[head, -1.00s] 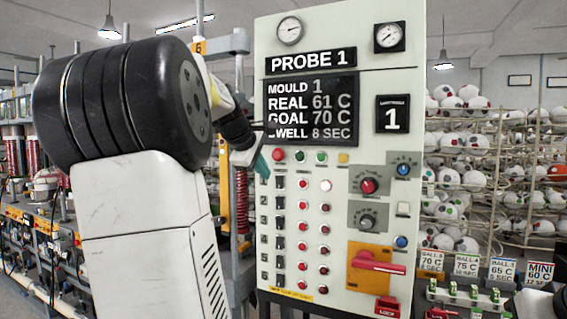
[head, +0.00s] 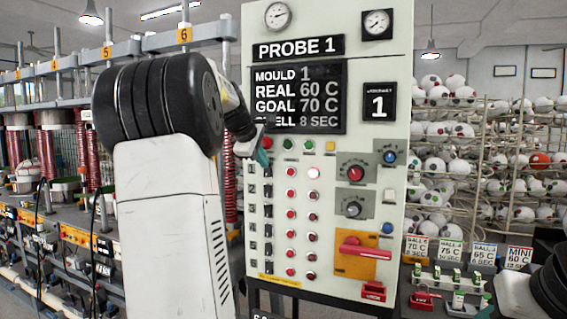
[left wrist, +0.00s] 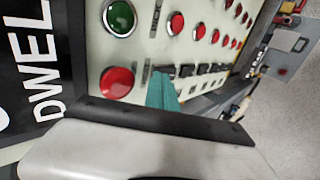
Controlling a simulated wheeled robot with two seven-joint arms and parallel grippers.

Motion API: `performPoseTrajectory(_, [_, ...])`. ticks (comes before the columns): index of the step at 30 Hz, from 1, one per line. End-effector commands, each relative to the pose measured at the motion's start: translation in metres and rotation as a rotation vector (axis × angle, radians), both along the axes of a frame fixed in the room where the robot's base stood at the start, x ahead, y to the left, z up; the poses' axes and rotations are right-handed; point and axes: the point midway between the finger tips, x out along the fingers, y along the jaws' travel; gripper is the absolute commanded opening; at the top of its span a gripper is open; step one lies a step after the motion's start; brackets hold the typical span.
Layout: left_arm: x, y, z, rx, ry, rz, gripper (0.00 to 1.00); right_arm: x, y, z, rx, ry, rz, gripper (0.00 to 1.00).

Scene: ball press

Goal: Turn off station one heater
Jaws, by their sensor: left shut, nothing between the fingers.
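The pale control panel (head: 400,110) fills the middle of the head view. Its left column has black switches in numbered rows; the top switch (head: 268,170) is for row 1. Beside it are a red lamp (head: 291,172) and a brightly lit lamp (head: 313,173). My left gripper (head: 262,157) is shut and empty, its teal tips just above the top switch. In the left wrist view the teal tips (left wrist: 161,92) lie close to the nearest black switch (left wrist: 164,71), partly hiding it; I cannot tell if they touch.
The display (head: 298,97) reads mould 1, real 60 C, goal 70 C. A red push button (left wrist: 116,82) and a green one (left wrist: 118,17) are close to the tips. Knobs and a red handle (head: 364,250) are further right. Ball racks (head: 490,150) stand behind.

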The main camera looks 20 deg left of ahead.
Motion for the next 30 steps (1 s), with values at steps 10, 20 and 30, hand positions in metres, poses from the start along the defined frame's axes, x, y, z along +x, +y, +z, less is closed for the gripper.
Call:
performPoseTrajectory(10, [0.001,0.000,0.002,0.000,0.000,0.000,0.00,0.000,0.000,0.000,0.000,0.000,0.000,0.36])
performPoseTrajectory(20, [0.001,0.000,0.015,-0.001,0.000,0.000,0.00,0.000,0.000,0.000,0.000,0.000,0.000,0.36])
performPoseTrajectory(30, [0.000,0.000,0.016,-0.001,0.000,0.000,0.00,0.000,0.000,0.000,0.000,0.000,0.000,0.36])
